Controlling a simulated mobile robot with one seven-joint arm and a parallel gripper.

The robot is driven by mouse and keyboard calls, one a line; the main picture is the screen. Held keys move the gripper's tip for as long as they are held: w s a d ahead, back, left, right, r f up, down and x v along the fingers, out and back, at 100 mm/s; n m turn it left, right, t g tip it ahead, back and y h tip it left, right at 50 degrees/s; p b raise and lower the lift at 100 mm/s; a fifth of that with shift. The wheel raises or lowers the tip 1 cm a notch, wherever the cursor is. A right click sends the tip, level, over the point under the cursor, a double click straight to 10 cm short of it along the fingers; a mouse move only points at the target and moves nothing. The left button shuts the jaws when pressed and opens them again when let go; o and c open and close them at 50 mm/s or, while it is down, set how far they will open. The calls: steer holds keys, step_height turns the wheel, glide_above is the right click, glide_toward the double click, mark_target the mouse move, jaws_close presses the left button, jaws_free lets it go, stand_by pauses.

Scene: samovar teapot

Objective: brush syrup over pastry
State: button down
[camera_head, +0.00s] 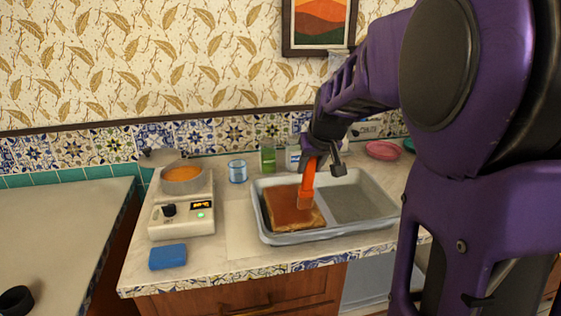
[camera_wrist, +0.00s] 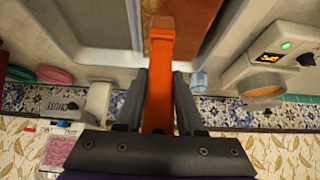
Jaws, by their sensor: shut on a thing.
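My gripper (camera_head: 322,158) is shut on an orange brush (camera_head: 308,182). The pastry (camera_head: 287,211) is a square slab with a glossy reddish-brown top, in the left part of a grey tray (camera_head: 262,237). A round pan of orange syrup (camera_head: 183,174) sits on a white heating unit (camera_head: 181,219) at the left. In the wrist view, my gripper (camera_wrist: 159,105) holds the orange handle, and the pastry shows partly behind it.
The tray's right compartment (camera_head: 362,202) looks empty. A blue sponge (camera_head: 168,256) lies at the counter's front left. A blue glass (camera_head: 237,171), a green bottle (camera_head: 268,157) and a pink dish (camera_head: 383,150) stand along the back. Bare counter lies between heating unit and tray.

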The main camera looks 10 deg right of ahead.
steer(key=shift+w+d+p, duration=1.25)
steer(key=shift+w+p, duration=0.85)
steer(key=shift+w, duration=3.75)
steer(key=s+b, duration=0.2)
steer(key=s, duration=0.2)
steer(key=s+b, duration=0.3)
steer(key=s, duration=0.1)
steer(key=shift+s+a+f, duration=0.1)
steer(key=shift+s+f, duration=0.1)
steer(key=shift+s, duration=4.65)
steer(key=w+p, duration=0.5)
steer(key=w, duration=1.2)
steer(key=shift+w+r, duration=0.2)
steer(key=shift+w, duration=0.15)
step_height(320, 180, up, 7)
steer(key=p, duration=0.5)
